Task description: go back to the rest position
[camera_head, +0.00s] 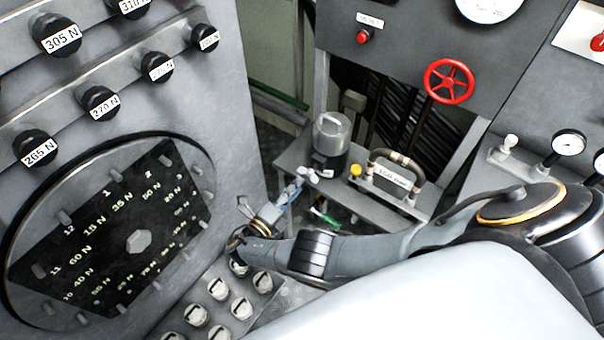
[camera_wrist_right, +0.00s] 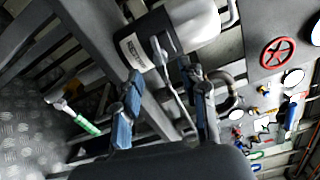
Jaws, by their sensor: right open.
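My right arm comes in from the right in the head view and reaches across to the centre. Its gripper (camera_head: 298,184) is beside the left end of the grey bench, near a metal canister. In the right wrist view the two blue-padded fingers (camera_wrist_right: 160,105) stand apart with nothing held between them. The canister (camera_head: 331,145) stands upright on the bench, and its labelled side (camera_wrist_right: 170,40) shows beyond the fingers. My left gripper is not in view.
A dial panel (camera_head: 138,240) and several knobs stand at the left. A red valve wheel (camera_head: 449,81) is on the back panel. A handled block (camera_head: 392,182) sits on the bench (camera_head: 350,206). A green-handled tool (camera_wrist_right: 85,122) lies lower down. Several round knobs are below my wrist.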

